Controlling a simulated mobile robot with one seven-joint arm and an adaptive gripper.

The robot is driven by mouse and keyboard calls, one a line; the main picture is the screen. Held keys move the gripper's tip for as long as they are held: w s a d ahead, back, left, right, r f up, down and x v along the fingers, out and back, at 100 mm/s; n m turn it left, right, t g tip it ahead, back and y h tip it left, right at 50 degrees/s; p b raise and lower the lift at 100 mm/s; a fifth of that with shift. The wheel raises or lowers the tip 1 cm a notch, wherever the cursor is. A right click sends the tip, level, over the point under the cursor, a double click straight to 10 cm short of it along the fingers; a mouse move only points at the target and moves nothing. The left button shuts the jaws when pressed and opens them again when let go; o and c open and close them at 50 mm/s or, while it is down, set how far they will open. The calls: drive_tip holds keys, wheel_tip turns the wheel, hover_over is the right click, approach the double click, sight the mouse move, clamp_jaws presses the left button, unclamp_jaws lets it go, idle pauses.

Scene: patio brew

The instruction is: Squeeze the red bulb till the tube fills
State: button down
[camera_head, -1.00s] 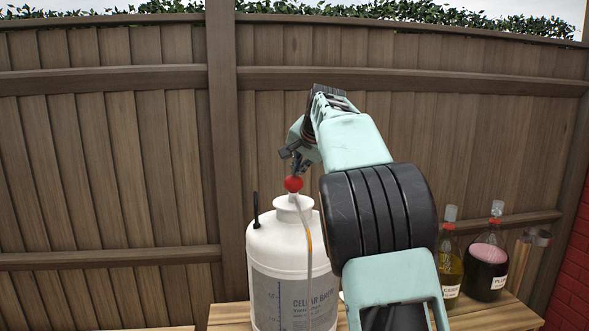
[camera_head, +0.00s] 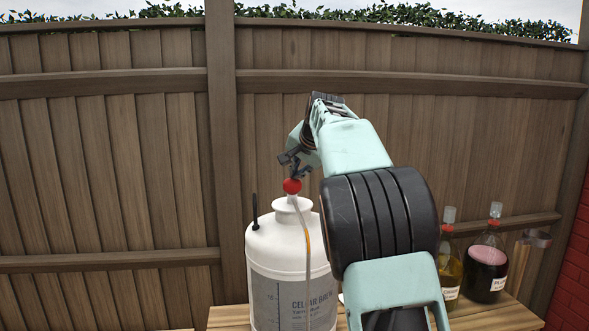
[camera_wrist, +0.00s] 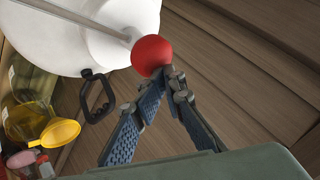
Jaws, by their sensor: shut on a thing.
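The red bulb (camera_head: 292,186) sits at the top of the tube, just above the neck of the white jug (camera_head: 262,248). My gripper (camera_head: 295,173) reaches down to the bulb from above and is shut on it. In the wrist view the red bulb (camera_wrist: 151,56) shows round at the tips of my gripper (camera_wrist: 168,82); how far it is squeezed is hard to tell. The clear tube (camera_head: 308,255) hangs down the jug's front, with a short amber stretch near its upper part. The tube's lower end is out of view.
An amber bottle (camera_head: 450,270) and a dark bottle (camera_head: 488,265) stand right of the jug on the wooden table (camera_head: 230,316). A black handle (camera_head: 255,211) rises at the jug's left. A yellow funnel (camera_wrist: 60,132) shows in the wrist view. The wooden fence (camera_head: 120,170) stands behind.

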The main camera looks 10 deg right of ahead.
sight(294, 182)
drive_tip(key=shift+a+f, duration=0.3)
drive_tip(key=shift+f, duration=0.45)
drive_tip(key=shift+a+f, duration=0.3)
drive_tip(key=shift+f, duration=0.4)
wheel_tip(294, 182, up, 2)
drive_tip(key=shift+w+g+p, duration=0.1)
drive_tip(key=shift+g+p, duration=0.2)
drive_tip(key=shift+p, duration=0.95)
drive_tip(key=r+p, duration=0.1)
drive_tip(key=w+r+p, duration=0.1)
drive_tip(key=p, duration=0.1)
drive_tip(key=shift+a+r, duration=0.2)
drive_tip(key=shift+r, duration=0.15)
drive_tip(key=shift+d+r+p, duration=0.1)
drive_tip(key=shift+r+p, duration=0.4)
drive_tip(key=shift+p, duration=0.05)
drive_tip(key=shift+d, duration=0.15)
drive_tip(key=shift+d+r, duration=0.15)
